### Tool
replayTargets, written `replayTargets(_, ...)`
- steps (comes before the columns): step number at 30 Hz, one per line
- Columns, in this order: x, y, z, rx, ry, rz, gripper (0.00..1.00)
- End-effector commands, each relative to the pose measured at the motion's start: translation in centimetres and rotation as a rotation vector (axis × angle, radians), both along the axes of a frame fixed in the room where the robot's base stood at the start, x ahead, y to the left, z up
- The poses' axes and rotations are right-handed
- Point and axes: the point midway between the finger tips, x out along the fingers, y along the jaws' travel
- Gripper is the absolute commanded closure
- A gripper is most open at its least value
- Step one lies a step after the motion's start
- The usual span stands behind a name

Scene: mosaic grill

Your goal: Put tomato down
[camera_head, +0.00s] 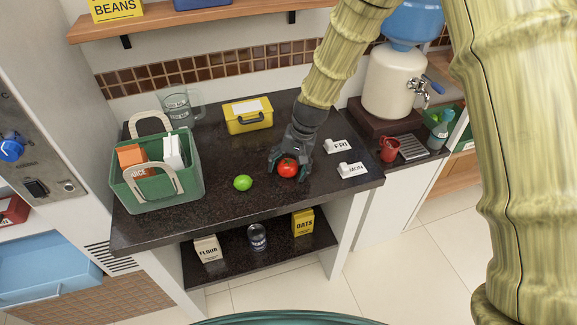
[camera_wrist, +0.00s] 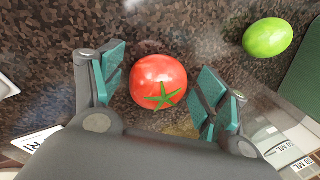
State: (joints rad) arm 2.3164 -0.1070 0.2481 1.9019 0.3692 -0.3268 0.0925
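A red tomato (camera_head: 287,168) with a green stem rests on the dark speckled counter (camera_head: 222,215), near its front. My gripper (camera_head: 290,172) is above and around it. In the wrist view the tomato (camera_wrist: 158,82) sits between the two green-padded fingertips (camera_wrist: 160,85), with a gap showing on each side. The gripper looks open and not closed on it. The tomato's underside is hidden.
A lime (camera_head: 243,182) lies left of the tomato. A green basket (camera_head: 165,190) with cartons stands at the left, a yellow box (camera_head: 248,115) behind. FRI (camera_head: 338,146) and MON (camera_head: 352,169) tags sit at the right.

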Motion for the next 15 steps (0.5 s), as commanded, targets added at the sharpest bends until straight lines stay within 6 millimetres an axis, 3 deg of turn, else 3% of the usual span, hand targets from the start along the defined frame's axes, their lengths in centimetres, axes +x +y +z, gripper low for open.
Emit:
replayTargets(8, 0.0, 0.0, 0.4, 0.0, -0.001, 0.001, 0.26)
replayTargets(15, 0.0, -0.6, 2.5, 0.0, -0.004, -0.001, 0.26)
